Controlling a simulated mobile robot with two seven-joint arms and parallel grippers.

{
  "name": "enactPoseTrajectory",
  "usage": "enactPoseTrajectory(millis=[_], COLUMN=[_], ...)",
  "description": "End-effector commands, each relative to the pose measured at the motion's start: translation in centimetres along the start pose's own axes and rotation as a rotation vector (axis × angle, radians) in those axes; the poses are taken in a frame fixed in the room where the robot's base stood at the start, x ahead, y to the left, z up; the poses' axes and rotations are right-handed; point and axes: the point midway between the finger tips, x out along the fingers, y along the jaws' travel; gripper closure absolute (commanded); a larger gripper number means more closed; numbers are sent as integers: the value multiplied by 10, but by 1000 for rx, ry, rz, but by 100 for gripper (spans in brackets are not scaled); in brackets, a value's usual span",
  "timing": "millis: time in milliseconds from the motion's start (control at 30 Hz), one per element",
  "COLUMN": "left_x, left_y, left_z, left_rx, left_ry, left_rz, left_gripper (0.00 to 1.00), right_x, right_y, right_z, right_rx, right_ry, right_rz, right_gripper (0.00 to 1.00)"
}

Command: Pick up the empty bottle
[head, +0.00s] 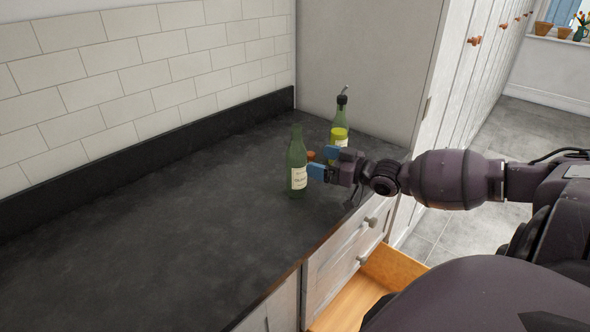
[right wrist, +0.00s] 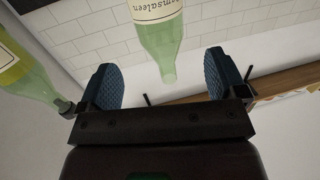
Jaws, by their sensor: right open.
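A green glass bottle (head: 297,180) with a cream label stands upright on the dark counter, with no liquid visible in it. In the right wrist view this bottle (right wrist: 165,42) shows upside down, its neck in line with the space between the fingers. My right gripper (head: 324,163) is open, its blue fingertips just right of the bottle. In the right wrist view its fingers (right wrist: 163,70) are apart and hold nothing. Whether a finger touches the glass I cannot tell. My left gripper is not in view.
A second green bottle (head: 341,116) with a dark pourer and yellow-green contents stands behind my gripper; it also shows in the right wrist view (right wrist: 22,72). A small orange-brown thing (head: 310,155) is partly hidden. A drawer (head: 362,292) is open below. The counter's left (head: 150,230) is clear.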

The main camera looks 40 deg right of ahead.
Motion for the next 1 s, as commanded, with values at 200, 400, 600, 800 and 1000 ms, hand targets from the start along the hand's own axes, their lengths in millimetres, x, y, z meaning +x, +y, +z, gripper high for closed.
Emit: enactPoseTrajectory(millis=[200,400,600,800,1000], left_x=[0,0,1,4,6], left_y=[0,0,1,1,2], left_z=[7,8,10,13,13], left_rx=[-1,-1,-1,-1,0], left_ry=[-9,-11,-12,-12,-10], left_rz=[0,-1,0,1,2], left_gripper=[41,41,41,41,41], right_x=[21,28,42,64,77], right_y=[0,0,-1,-1,-1], right_z=[1,1,1,3,2], right_rx=[1,0,0,1,0], right_ry=[1,-1,1,0,0], right_rz=[0,0,-1,-1,0], right_gripper=[10,10,10,10,10])
